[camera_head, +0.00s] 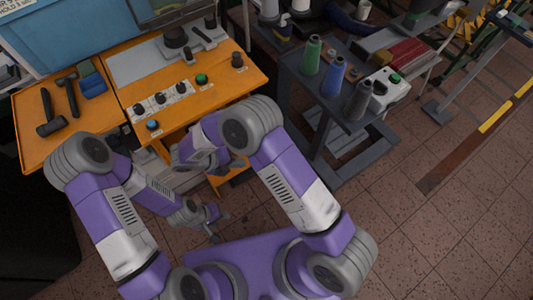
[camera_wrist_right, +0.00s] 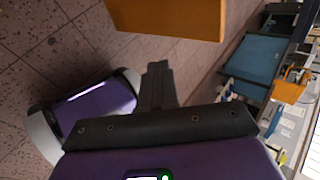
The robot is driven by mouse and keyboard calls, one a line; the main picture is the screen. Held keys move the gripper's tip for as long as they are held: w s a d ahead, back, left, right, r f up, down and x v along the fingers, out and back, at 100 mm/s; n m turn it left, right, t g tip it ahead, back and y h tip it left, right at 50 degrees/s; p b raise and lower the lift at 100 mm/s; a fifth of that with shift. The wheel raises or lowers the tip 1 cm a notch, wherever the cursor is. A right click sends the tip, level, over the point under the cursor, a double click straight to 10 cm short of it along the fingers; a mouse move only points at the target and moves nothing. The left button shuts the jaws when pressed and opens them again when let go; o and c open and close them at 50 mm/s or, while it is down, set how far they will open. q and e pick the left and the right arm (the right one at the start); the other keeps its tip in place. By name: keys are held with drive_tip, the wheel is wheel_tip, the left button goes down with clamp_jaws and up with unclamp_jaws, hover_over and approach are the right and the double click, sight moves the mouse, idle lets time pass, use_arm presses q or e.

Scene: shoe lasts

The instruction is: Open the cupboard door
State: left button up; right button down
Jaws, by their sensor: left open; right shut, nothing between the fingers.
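The orange cupboard stands under the orange worktop, mostly hidden by my arms. An orange panel (camera_head: 230,177) shows below my right forearm; I cannot tell for sure that it is the cupboard door or how far open it is. In the right wrist view an orange panel edge (camera_wrist_right: 175,16) crosses the top, beyond the fingertips. My right gripper (camera_wrist_right: 158,67) is shut and empty, with a visible gap to that panel. My left gripper (camera_head: 218,225) is open and empty, low over the floor, below and apart from the panel.
The orange worktop (camera_head: 238,92) carries knobs, buttons and black hammers (camera_head: 50,113). A dark grey table (camera_head: 295,82) with green, blue and grey thread spools stands to the right. Tiled floor (camera_head: 440,235) is clear at the lower right.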

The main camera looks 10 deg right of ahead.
use_arm(q)
wheel_tip(320, 180, down, 3)
drive_tip(key=b, duration=0.3)
use_arm(e)
drive_tip(key=w+d+f, duration=0.1)
drive_tip(key=d+f, duration=0.1)
drive_tip(key=d, duration=0.3)
drive_tip(key=w+d+f+n, duration=0.1)
drive_tip(key=w+d+f, duration=0.1)
drive_tip(key=d, duration=0.3)
drive_tip(key=shift+d+f+t, duration=0.4)
drive_tip(key=shift+f, duration=0.35)
